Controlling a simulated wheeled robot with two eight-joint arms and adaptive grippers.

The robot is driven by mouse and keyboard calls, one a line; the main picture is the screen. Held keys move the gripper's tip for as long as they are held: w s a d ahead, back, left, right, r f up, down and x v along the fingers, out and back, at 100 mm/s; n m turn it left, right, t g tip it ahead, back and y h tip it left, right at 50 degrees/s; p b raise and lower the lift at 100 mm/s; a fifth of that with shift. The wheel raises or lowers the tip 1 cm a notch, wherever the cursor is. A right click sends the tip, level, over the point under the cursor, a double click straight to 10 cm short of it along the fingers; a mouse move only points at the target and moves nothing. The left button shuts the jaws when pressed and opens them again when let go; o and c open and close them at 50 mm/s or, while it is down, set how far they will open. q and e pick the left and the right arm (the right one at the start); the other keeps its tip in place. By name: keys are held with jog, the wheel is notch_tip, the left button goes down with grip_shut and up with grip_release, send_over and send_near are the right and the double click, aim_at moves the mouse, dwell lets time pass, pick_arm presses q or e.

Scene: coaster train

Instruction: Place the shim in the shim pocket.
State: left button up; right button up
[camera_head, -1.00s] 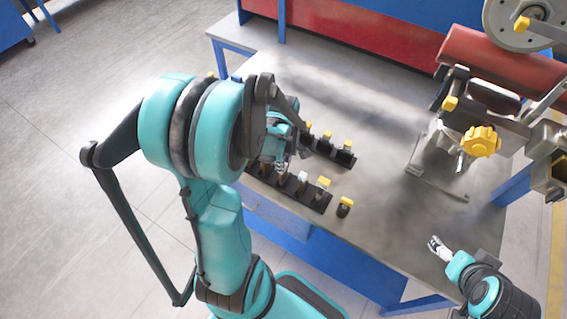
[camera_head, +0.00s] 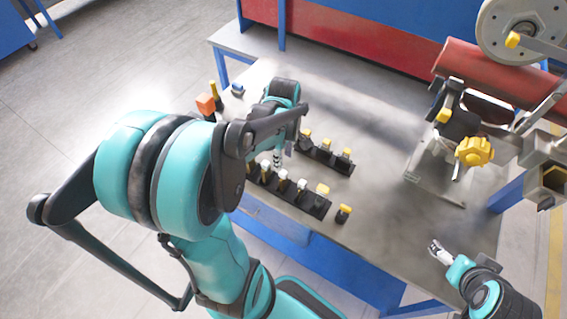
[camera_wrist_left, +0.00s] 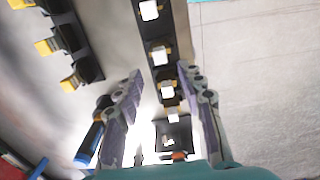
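I cannot tell for certain which piece is the shim or which spot is the shim pocket. A near black rack (camera_head: 307,200) holds several white- and yellow-topped pieces in a row. It also shows between my fingers in the left wrist view (camera_wrist_left: 158,72). My left gripper (camera_head: 278,161) points down over the table by the rack's far end. In the left wrist view the fingers (camera_wrist_left: 168,95) are wide apart, with nothing visibly held. My right gripper (camera_head: 438,250) hovers at the table's front right; its fingers are too small to judge.
A second black rack (camera_head: 326,156) with yellow-topped pieces stands behind. An orange block (camera_head: 205,103) and a small blue item (camera_head: 238,89) are at the far left. A fixture with a yellow knob (camera_head: 474,151) stands right.

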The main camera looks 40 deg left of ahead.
pick_arm(q)
jog(key=s+d+r+m+t, duration=0.1)
jog(key=d+r+m+t, duration=0.2)
jog(key=d+m, duration=0.4)
jog(key=s+d+r+m+t, duration=0.2)
jog(key=d+r+m+t, duration=0.2)
jog(key=m, duration=0.8)
jog(key=d+r, duration=0.2)
jog(key=d, duration=0.1)
jog(key=shift+d, duration=0.2)
